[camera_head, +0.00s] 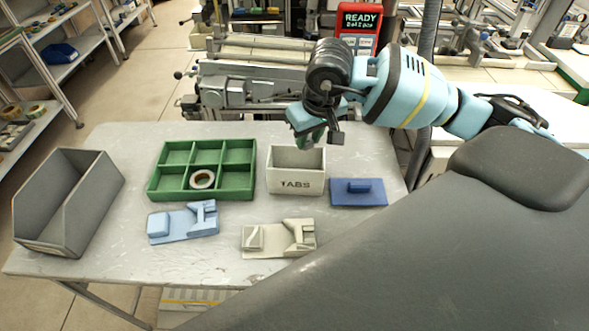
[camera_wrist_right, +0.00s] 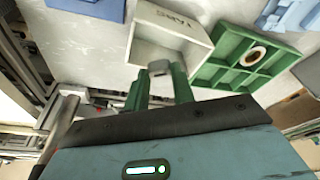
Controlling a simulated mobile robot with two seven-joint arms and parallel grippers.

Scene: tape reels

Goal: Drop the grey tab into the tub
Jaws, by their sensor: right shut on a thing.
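The tub (camera_head: 297,184) is an open cream box marked TABS, standing on the table right of the green tray. It also shows in the right wrist view (camera_wrist_right: 180,40). My right gripper (camera_head: 313,138) is above and behind the tub's back edge in the head view. In the right wrist view its green fingers (camera_wrist_right: 160,75) are shut on the small grey tab (camera_wrist_right: 159,67), which shows at the fingertips in front of the tub's opening. The tab cannot be made out in the head view. My left gripper is in neither view.
A green divided tray (camera_head: 205,153) holds one tape reel (camera_head: 202,179) in a front compartment. A blue block with a handle (camera_head: 358,193) lies right of the tub. Blue (camera_head: 183,223) and cream (camera_head: 279,238) dispensers lie in front. A grey bin (camera_head: 68,200) stands at the left.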

